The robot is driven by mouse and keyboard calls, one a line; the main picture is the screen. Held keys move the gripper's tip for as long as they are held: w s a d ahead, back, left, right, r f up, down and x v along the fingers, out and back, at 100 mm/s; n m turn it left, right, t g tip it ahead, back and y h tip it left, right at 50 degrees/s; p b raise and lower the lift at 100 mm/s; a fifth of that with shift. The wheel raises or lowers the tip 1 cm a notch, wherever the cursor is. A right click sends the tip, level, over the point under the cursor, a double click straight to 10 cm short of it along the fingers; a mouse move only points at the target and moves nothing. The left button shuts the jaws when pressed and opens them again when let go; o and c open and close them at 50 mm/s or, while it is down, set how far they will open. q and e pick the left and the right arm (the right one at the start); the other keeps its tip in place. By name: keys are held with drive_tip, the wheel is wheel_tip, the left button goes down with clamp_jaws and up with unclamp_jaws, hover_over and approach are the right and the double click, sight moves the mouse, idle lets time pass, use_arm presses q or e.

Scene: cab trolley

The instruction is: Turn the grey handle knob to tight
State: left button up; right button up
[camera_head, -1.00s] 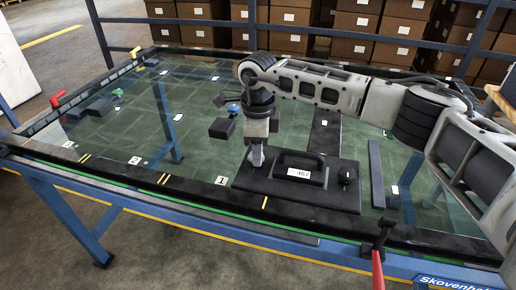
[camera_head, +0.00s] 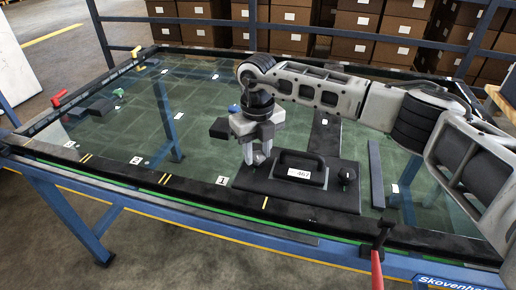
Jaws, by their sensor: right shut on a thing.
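My right gripper (camera_head: 258,162) points straight down at the left end of a dark plate (camera_head: 300,197) lying on the glass-like table top. It is shut on the grey handle knob, which its fingers hide almost wholly, so the knob's angle cannot be read. Beside the fingers, the plate carries a black bar handle (camera_head: 300,157) with a white number label (camera_head: 299,174). A small black knob (camera_head: 346,177) stands at the plate's right end, apart from my gripper. My left gripper is out of view.
A blue frame with a dark rim (camera_head: 150,181) surrounds the table top. A red-handled lever (camera_head: 378,262) stands at the front edge. A dark bar (camera_head: 376,172) lies right of the plate. Boxes (camera_head: 354,48) are stacked behind.

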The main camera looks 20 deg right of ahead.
sight(257, 156)
drive_tip(key=m, duration=0.4)
drive_tip(key=shift+r+p, duration=0.1)
drive_tip(key=shift+p, duration=0.2)
drive_tip(key=shift+w+a+m, duration=0.1)
drive_tip(key=shift+m, duration=0.7)
drive_tip(key=o, duration=1)
wheel_tip(257, 156, up, 16)
